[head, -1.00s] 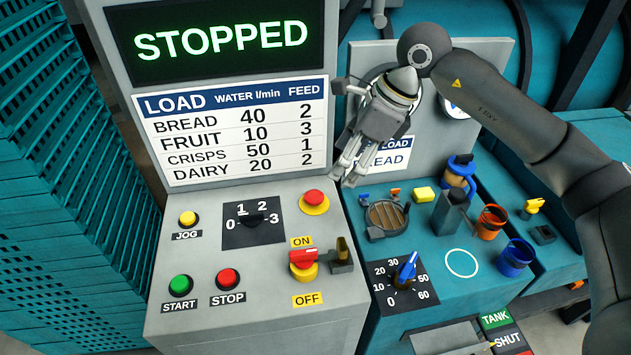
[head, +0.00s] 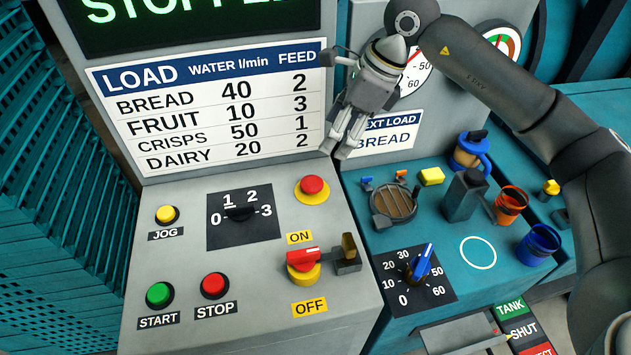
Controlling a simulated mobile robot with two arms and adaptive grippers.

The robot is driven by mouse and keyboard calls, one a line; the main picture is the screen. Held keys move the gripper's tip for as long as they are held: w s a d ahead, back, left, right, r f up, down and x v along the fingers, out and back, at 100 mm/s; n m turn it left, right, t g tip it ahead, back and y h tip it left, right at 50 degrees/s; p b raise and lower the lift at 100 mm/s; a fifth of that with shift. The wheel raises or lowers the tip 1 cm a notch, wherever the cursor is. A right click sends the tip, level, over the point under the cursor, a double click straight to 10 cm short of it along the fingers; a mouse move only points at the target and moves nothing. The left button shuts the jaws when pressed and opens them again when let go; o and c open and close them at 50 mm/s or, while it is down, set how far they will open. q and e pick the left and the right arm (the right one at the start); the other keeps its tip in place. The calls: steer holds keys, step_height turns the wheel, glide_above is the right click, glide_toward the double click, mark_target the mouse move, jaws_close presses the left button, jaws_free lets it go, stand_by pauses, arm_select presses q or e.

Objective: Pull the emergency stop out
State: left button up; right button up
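The emergency stop is a red mushroom button (head: 312,186) on a yellow ring, at the upper right of the grey control panel (head: 180,255) in the head view. My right gripper (head: 338,150) hangs above and slightly right of it in the picture, fingers pointing down. A narrow gap shows between the fingers, with nothing between them. The gripper appears apart from the button. My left gripper is out of view.
A red-and-yellow ON/OFF switch (head: 303,265) with a padlock-like hasp (head: 346,255) sits below the button. The green start (head: 158,294) and red stop (head: 214,286) buttons are lower left. A teal bench (head: 450,215) stands to the right.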

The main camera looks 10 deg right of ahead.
mark_target(314, 181)
steer(key=x, duration=0.8)
steer(key=d+x, duration=0.1)
steer(key=x, duration=0.4)
steer(key=shift+f, duration=0.3)
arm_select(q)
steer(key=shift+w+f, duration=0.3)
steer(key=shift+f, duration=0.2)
arm_select(e)
steer(key=shift+a+f, duration=0.15)
steer(key=shift+f, duration=0.45)
